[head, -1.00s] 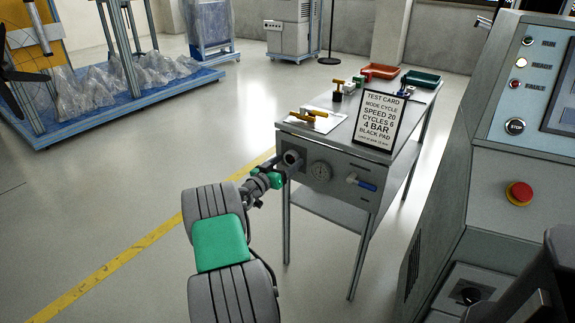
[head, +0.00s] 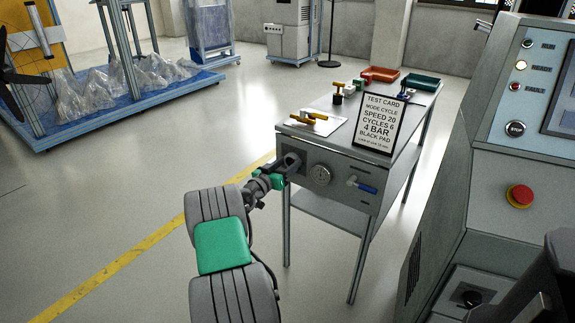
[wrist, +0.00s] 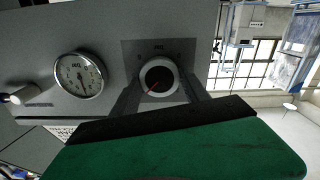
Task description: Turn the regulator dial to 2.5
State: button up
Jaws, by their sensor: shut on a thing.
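The regulator dial (wrist: 159,80) is a round dark knob with a pale rim and a red pointer line, set in a dark plate on the grey cart's front panel. My gripper (wrist: 160,98) is shut on the dial, its fingers on either side of it. In the head view my gripper (head: 287,168) meets the panel at its left end and hides most of the dial. A round pressure gauge (wrist: 79,75) with a white rim sits beside the dial; it also shows in the head view (head: 319,174). The dial's numbers are too small to read.
A blue-handled valve (head: 362,186) is right of the gauge. The cart top (head: 345,105) carries a test card (head: 380,124), yellow-handled parts and trays. A machine with a red stop button (head: 519,196) stands at right.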

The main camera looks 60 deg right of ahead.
jog(key=shift+c, duration=0.8)
jog(key=shift+n, duration=0.4)
jog(key=n, duration=0.5)
jog(key=shift+w+n, duration=0.1)
jog(key=shift+n, duration=0.2)
jog(key=n+p, duration=0.1)
jog(key=n, duration=0.2)
jog(key=shift+n+p, duration=0.45)
jog(key=shift+n, duration=1.45)
jog(key=shift+f, duration=0.1)
jog(key=o, duration=1.4)
jog(key=shift+c, duration=0.2)
